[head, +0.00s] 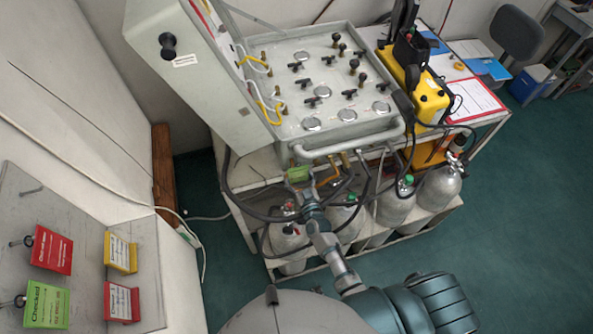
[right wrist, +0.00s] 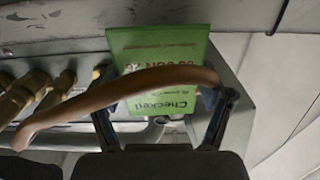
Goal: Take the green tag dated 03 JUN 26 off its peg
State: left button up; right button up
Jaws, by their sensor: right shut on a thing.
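A green tag (head: 298,174) hangs at the front underside of the air panel. In the right wrist view the green tag (right wrist: 158,45) shows upside-down print, with "Checked" legible and the date partly covered by a brown hose. My right gripper (head: 308,194) is at this tag. The peg is hidden. Another green "Checked" tag (head: 42,305) hangs on a peg on the left board; its date is too small to read. My left gripper is not in view.
A brown hose (right wrist: 110,95) crosses in front of the tag. Brass fittings (right wrist: 30,95) are close on the left. Black hoses, a panel handle (head: 345,147) and gas cylinders (head: 398,205) crowd the area. Red tags (head: 50,250) and a yellow tag (head: 120,252) hang on the left.

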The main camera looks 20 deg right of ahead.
jog(key=s, duration=1.5)
jog(key=shift+s+d, duration=0.3)
jog(key=shift+d, duration=0.1)
